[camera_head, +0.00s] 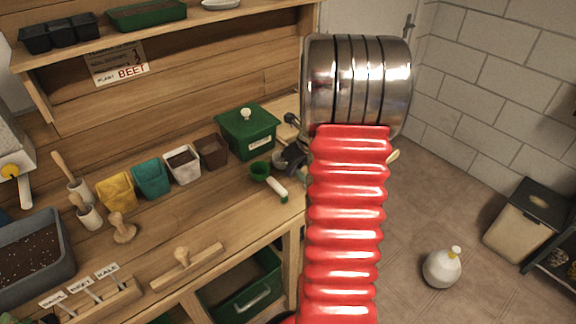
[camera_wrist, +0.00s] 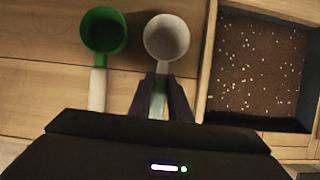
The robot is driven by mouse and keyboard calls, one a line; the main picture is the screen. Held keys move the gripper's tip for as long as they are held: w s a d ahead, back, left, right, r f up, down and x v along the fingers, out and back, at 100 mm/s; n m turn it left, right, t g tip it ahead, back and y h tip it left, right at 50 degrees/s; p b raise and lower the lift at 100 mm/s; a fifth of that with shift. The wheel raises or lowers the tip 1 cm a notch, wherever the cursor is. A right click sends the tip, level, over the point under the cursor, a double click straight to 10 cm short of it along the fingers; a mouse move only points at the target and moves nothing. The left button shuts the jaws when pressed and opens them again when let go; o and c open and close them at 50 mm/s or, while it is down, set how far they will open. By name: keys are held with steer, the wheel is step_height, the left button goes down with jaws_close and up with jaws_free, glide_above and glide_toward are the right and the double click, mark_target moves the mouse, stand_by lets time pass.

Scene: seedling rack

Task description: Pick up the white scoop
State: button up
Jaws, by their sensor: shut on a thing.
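The white scoop (camera_wrist: 167,37) is in the upper middle of the wrist view, with its round cup facing up. Its handle runs down between the two dark fingers of my gripper (camera_wrist: 163,98), which is shut on it. I cannot tell whether the scoop still touches the bench. In the head view my gripper (camera_head: 294,160) shows only in part at the bench's right end.
A green scoop (camera_wrist: 103,32) with a pale handle lies just left of the white one. A wooden box of speckled soil (camera_wrist: 208,62) stands close on the right. In the head view, a green lidded box (camera_head: 247,137) and several small pots, including a brown pot (camera_head: 211,151), stand behind.

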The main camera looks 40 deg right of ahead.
jaws_close()
steer(key=shift+r, duration=0.1)
step_height(320, 180, up, 10)
steer(key=shift+f, duration=0.1)
stand_by(0.4)
stand_by(0.4)
steer(key=shift+o, duration=0.5)
jaws_free()
jaws_close()
